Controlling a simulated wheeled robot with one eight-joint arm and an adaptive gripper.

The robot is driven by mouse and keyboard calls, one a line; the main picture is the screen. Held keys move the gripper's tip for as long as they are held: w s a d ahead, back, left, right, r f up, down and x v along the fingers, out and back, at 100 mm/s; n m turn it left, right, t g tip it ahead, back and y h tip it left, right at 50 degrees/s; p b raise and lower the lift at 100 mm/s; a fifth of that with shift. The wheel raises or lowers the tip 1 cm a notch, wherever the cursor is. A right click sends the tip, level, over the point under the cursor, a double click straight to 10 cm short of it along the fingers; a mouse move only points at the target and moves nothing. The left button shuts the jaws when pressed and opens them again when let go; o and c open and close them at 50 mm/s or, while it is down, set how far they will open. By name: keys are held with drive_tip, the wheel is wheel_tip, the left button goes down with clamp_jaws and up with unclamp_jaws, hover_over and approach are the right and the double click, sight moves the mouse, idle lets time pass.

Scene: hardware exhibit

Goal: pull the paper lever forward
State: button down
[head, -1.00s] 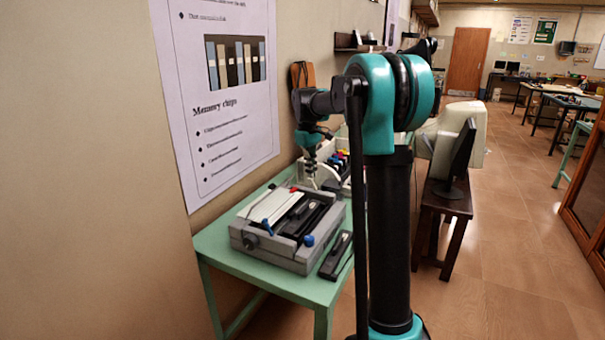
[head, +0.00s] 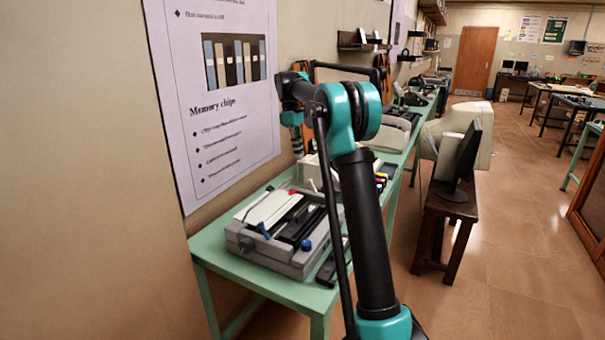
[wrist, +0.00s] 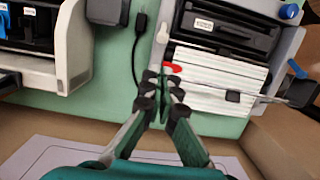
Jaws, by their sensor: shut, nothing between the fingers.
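A grey printer (head: 270,258) sits on the green table, with a blue knob (head: 307,244) and a blue lever-like piece (head: 263,229) on top. In the wrist view the printer (wrist: 215,75) is at the right. I cannot tell for sure which is the paper lever. My gripper (wrist: 162,78) is shut and empty, its tips beside the red tab. Whether they touch it is unclear. In the head view the fingers are not clearly visible.
Another machine (wrist: 35,50) stands to the left in the wrist view, with a black cable (wrist: 138,40) in the gap between. The wall with a poster (head: 215,100) is close behind the table. A monitor (head: 465,165) stands on a wooden stool at the right. Floor is free there.

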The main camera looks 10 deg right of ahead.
sight(309, 180)
drive_tip(key=f, duration=0.3)
drive_tip(key=d+f, duration=0.1)
drive_tip(key=f, duration=0.2)
drive_tip(key=s+f, duration=0.1)
drive_tip(key=f, duration=0.2)
drive_tip(key=shift+d+f, duration=0.25)
drive_tip(key=shift+f, duration=0.15)
drive_tip(key=shift+s+d+r+t+y, duration=0.25)
drive_tip(key=shift+d+r+t+y, duration=0.05)
drive_tip(key=shift+y, duration=0.2)
drive_tip(key=shift+s+d+r+t+y, duration=0.35)
drive_tip(key=shift+d+t+y, duration=0.15)
drive_tip(key=shift+y, duration=0.1)
drive_tip(key=shift+s+d+r+t+y, duration=0.2)
drive_tip(key=shift+s+d+t+y, duration=0.1)
drive_tip(key=shift+d+t+y, duration=0.25)
drive_tip(key=shift+s+d+r+t+y, duration=0.2)
drive_tip(key=shift+s+d+t+y, duration=0.45)
drive_tip(key=shift+y, duration=0.5)
drive_tip(key=shift+s+d+t+y, duration=0.55)
drive_tip(key=shift+d+t+y, duration=0.25)
drive_tip(key=shift+y, duration=0.3)
drive_tip(key=shift+r, duration=0.15)
drive_tip(key=shift+r, duration=0.65)
